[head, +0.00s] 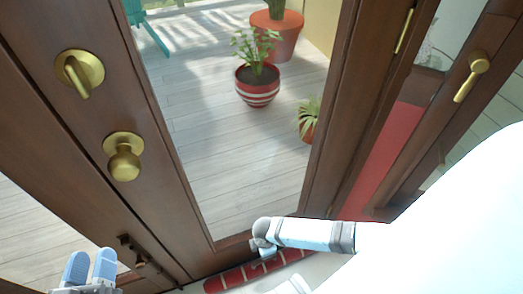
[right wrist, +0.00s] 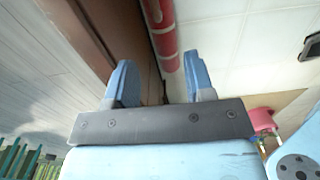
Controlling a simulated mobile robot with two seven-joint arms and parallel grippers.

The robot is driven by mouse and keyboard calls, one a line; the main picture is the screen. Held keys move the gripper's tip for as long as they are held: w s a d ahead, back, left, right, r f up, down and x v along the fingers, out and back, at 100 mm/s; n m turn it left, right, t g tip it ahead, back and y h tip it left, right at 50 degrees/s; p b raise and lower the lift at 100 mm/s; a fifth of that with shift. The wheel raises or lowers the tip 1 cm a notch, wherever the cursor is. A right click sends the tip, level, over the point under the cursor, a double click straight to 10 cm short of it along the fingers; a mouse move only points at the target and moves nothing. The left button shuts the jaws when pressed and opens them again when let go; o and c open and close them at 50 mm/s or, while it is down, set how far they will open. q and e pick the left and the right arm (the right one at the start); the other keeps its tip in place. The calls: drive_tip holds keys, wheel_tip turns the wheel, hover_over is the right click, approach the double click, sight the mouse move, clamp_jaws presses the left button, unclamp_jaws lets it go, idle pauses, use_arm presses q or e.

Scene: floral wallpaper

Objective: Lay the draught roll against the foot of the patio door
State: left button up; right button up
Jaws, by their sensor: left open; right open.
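The draught roll (head: 240,274), red with white bands, lies on the floor along the foot of the brown-framed glass patio door (head: 222,243). My right arm hides part of it. In the right wrist view the roll (right wrist: 162,28) runs close beside the door's bottom edge (right wrist: 95,22); I cannot tell whether they touch all along. My right gripper (right wrist: 158,62) is open and empty, with the roll's near end seen between and beyond its blue fingers. My left gripper (head: 90,264) is open and empty at the lower left, in front of the door and away from the roll.
The door has a brass handle (head: 80,74), a brass knob (head: 124,158) and a dark bolt (head: 138,256). Potted plants (head: 257,86) stand outside beyond the glass. Pale floor (right wrist: 225,38) is clear beside the roll. A pink object (right wrist: 262,120) stands at right in the right wrist view.

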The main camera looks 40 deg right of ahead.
use_arm(q)
drive_tip(key=shift+d+f+t+h+b, duration=0.2)
drive_tip(key=shift+t+h+b, duration=0.1)
drive_tip(key=shift+b, duration=0.45)
use_arm(e)
drive_tip(key=f, duration=0.2)
drive_tip(key=w+d+f, duration=0.1)
drive_tip(key=f, duration=0.1)
wheel_tip(320, 180, down, 9)
drive_tip(key=b, duration=0.5)
drive_tip(key=shift+f, duration=0.2)
wheel_tip(320, 180, down, 4)
drive_tip(key=b, duration=0.2)
drive_tip(key=shift+r+b, duration=0.25)
drive_tip(key=shift+b, duration=0.05)
use_arm(q)
drive_tip(key=shift+w+a+f+m+g, duration=0.2)
drive_tip(key=shift+w+f+m, duration=0.25)
drive_tip(key=shift+f, duration=0.5)
drive_tip(key=shift+w+a+f+m+g, duration=0.1)
drive_tip(key=shift+w+f+m+g, duration=0.1)
drive_tip(key=shift+f+m, duration=0.55)
drive_tip(key=shift+w+a+f+m+g, duration=0.15)
drive_tip(key=shift+w+f+m, duration=0.25)
drive_tip(key=shift+f, duration=0.7)
use_arm(e)
drive_tip(key=shift+f, duration=0.5)
use_arm(q)
drive_tip(key=shift+d, duration=0.1)
